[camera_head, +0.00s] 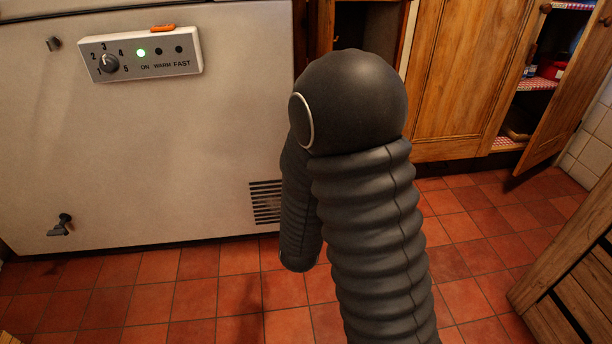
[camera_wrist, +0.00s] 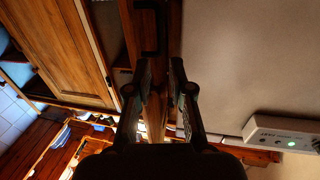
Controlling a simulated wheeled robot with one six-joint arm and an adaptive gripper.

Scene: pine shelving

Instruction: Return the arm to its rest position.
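My arm (camera_head: 375,220) stands bent in the middle of the head view, in a ribbed black sleeve with a round joint at the top. Its far part hangs down behind the near part, and the gripper end is hidden there. In the wrist view my gripper (camera_wrist: 160,78) shows two dark fingers with a gap between them. Nothing is held between the fingers; only background shows through the gap.
A white chest freezer (camera_head: 150,150) with a control panel (camera_head: 140,54) and lit green light stands at left. Wooden cupboards (camera_head: 465,75) stand behind, one door (camera_head: 575,90) open at right. A slatted wooden unit (camera_head: 570,290) is at lower right. Tiled floor (camera_head: 480,255) between is clear.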

